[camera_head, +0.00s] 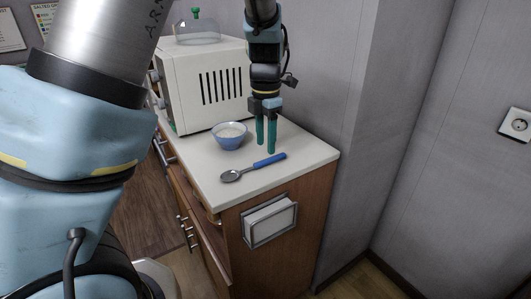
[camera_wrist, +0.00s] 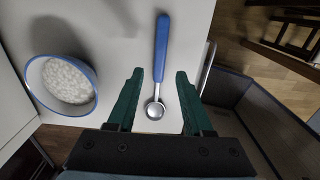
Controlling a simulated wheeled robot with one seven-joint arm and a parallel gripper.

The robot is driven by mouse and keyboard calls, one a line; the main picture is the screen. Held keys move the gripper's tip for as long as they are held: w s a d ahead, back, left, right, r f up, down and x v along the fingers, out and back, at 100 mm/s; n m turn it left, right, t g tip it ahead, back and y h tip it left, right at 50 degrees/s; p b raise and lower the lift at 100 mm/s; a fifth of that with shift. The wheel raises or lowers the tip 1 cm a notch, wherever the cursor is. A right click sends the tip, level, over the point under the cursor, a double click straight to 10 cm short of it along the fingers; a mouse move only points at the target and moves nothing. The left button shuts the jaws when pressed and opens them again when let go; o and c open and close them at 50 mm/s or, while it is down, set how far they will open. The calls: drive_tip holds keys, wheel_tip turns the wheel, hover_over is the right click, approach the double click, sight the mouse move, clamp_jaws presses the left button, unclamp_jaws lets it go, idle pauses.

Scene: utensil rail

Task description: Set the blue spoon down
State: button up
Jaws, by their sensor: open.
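The blue spoon (camera_head: 255,167) lies on the white countertop (camera_head: 293,151), near its front edge. It has a blue handle and a metal bowl, with the bowl to the left in the head view. In the wrist view the spoon (camera_wrist: 161,52) lies between and beyond the fingertips, handle pointing up. My gripper (camera_head: 265,150) points down with green fingers and stands just behind the spoon in the head view. My gripper (camera_wrist: 158,75) is open, with nothing between its fingers. The exact height of the fingertips over the counter is hard to tell.
A blue bowl with white contents (camera_head: 230,136) stands left of my gripper; it also shows in the wrist view (camera_wrist: 65,82). A white microwave-like box (camera_head: 205,85) stands behind it. A grey wall (camera_head: 315,70) borders the counter's back. A framed white panel (camera_head: 269,221) is on the cabinet side.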

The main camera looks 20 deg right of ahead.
sight(266, 160)
wheel_tip(266, 160, up, 8)
drive_tip(key=f, duration=0.1)
drive_tip(key=w+a+f+m, duration=0.25)
drive_tip(key=a+m, duration=0.65)
drive_tip(key=a, duration=0.7)
drive_tip(key=s+a+f+m, duration=0.2)
drive_tip(key=s+a+m, duration=0.1)
drive_tip(key=a+m, duration=0.3)
drive_tip(key=s+a+f+m+t, duration=0.1)
drive_tip(key=s+a+f+m, duration=0.1)
drive_tip(key=a+m, duration=0.4)
drive_tip(key=shift+s+a+t, duration=0.3)
drive_tip(key=shift+s+a, duration=0.45)
drive_tip(key=shift+a, duration=0.35)
drive_tip(key=shift+o, duration=0.3)
